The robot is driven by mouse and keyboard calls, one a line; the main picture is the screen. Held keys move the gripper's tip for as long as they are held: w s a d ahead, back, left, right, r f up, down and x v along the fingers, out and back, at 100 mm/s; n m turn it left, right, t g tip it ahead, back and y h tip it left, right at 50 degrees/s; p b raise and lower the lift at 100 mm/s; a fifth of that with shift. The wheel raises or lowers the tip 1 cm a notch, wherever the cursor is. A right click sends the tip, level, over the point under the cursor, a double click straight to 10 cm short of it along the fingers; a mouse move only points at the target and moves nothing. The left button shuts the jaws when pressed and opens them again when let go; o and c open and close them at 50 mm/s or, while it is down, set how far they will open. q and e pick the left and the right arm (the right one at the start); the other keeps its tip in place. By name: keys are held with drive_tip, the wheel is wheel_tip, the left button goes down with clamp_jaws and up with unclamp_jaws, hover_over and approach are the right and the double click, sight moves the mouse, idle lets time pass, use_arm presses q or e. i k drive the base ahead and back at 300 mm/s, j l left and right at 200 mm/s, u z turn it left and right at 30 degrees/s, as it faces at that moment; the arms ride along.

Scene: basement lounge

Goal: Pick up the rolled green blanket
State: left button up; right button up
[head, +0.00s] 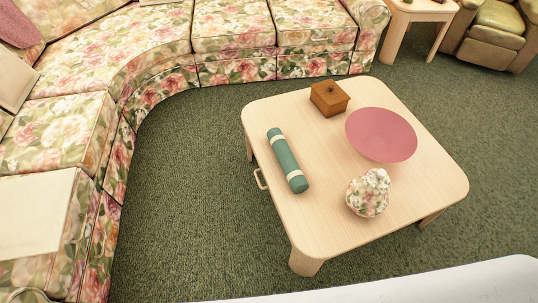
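The rolled green blanket (286,158) lies on the left part of a pale wooden coffee table (323,222). It is a teal-green roll with two cream bands, one near each end. Its long side runs roughly along the table's left edge, with its near end closer to the middle. Nothing touches it. Neither of my grippers shows in the head view.
On the table are a brown lidded box (329,98), a pink round dish (381,134) and a floral jar (368,194). A floral sectional sofa (150,62) curves along the left and back. Green carpet between sofa and table is clear. A green armchair (497,32) and side table (425,10) stand back right.

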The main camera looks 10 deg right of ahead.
sight(298, 182)
drive_tip(key=i+j+z, duration=0.1)
drive_tip(key=z, duration=1.95)
drive_tip(key=j+z, duration=0.35)
drive_tip(key=k+j+z, duration=0.1)
drive_tip(key=j+z, duration=0.25)
drive_tip(key=k+j+z, duration=0.1)
drive_tip(key=j+z, duration=0.25)
drive_tip(key=j, duration=0.15)
drive_tip(key=k+j+z, duration=0.15)
drive_tip(key=j+z, duration=0.25)
drive_tip(key=k+j+z, duration=0.2)
drive_tip(key=z, duration=0.15)
